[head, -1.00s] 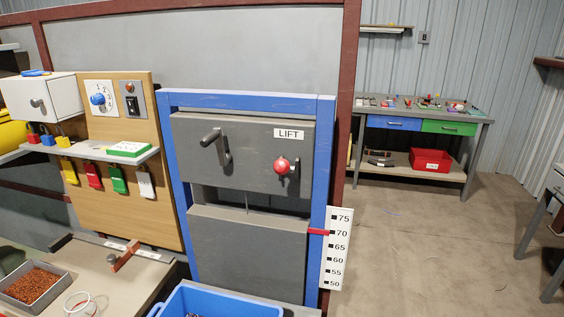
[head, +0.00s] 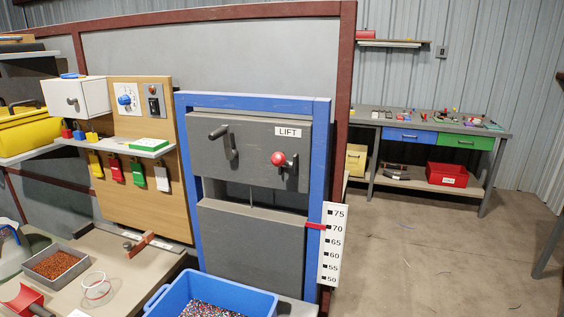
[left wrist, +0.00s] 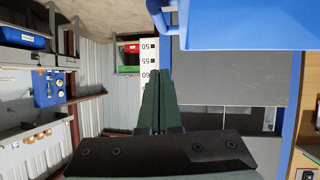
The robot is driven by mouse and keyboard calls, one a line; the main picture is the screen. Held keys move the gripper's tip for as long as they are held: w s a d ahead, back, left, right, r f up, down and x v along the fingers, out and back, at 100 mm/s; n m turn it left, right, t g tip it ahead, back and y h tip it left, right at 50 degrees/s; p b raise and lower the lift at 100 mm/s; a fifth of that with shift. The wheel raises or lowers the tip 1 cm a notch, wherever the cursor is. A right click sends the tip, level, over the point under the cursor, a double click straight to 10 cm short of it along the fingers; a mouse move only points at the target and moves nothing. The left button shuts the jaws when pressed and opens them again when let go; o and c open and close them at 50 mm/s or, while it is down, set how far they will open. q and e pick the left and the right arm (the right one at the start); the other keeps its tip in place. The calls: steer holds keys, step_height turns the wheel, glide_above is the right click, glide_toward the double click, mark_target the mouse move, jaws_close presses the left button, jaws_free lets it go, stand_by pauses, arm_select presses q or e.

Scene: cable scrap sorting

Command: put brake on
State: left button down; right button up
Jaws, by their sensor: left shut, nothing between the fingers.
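The LIFT panel (head: 262,150) is a dark grey board in a blue frame. It carries a dark crank handle (head: 224,140) at left and a lever with a red ball knob (head: 279,158) at right. No brake label is readable, so I cannot tell which is the brake. A grey plate (head: 250,243) stands below, and a red pointer (head: 317,226) is near 70 on the white scale (head: 331,245). My left gripper (left wrist: 155,75) is shut and empty in the left wrist view, with the inverted scale (left wrist: 149,52) behind its fingertips. My right gripper is not in view.
A blue bin (head: 165,300) of coloured granules stands in front of the lift. A grey tray (head: 33,262) of orange granules and a clear ring-like dish (head: 96,287) lie on the left bench. Open floor (head: 420,250) extends right toward a tool bench (head: 420,122).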

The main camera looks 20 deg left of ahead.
arm_select(q)
steer(key=w+a+r+n+t+b, duration=0.1)
steer(key=w+r, duration=0.4)
steer(key=r, duration=0.4)
steer(key=w+r+t+b, duration=0.15)
steer(key=w+r, duration=0.25)
steer(key=r, duration=0.5)
steer(key=a+r+n+t+y, duration=0.2)
steer(key=a+r+t+y, duration=0.1)
steer(key=r, duration=1.7)
steer(key=shift+w+a+r+n, duration=0.15)
steer(key=shift+w+r+n, duration=0.25)
steer(key=shift+w, duration=0.05)
steer(key=p, duration=0.2)
glide_above(274, 157)
steer(key=w, duration=0.1)
steer(key=shift+w+a+r, duration=0.1)
steer(key=shift+w+a, duration=0.1)
steer(key=shift+a, duration=0.1)
steer(key=f, duration=0.2)
steer(key=s+f, duration=0.1)
steer(key=shift+s+d+f, duration=0.1)
steer(key=shift+d+f, duration=0.1)
steer(key=shift+d, duration=0.05)
steer(key=shift+s+d+f, duration=0.1)
steer(key=shift+f, duration=0.2)
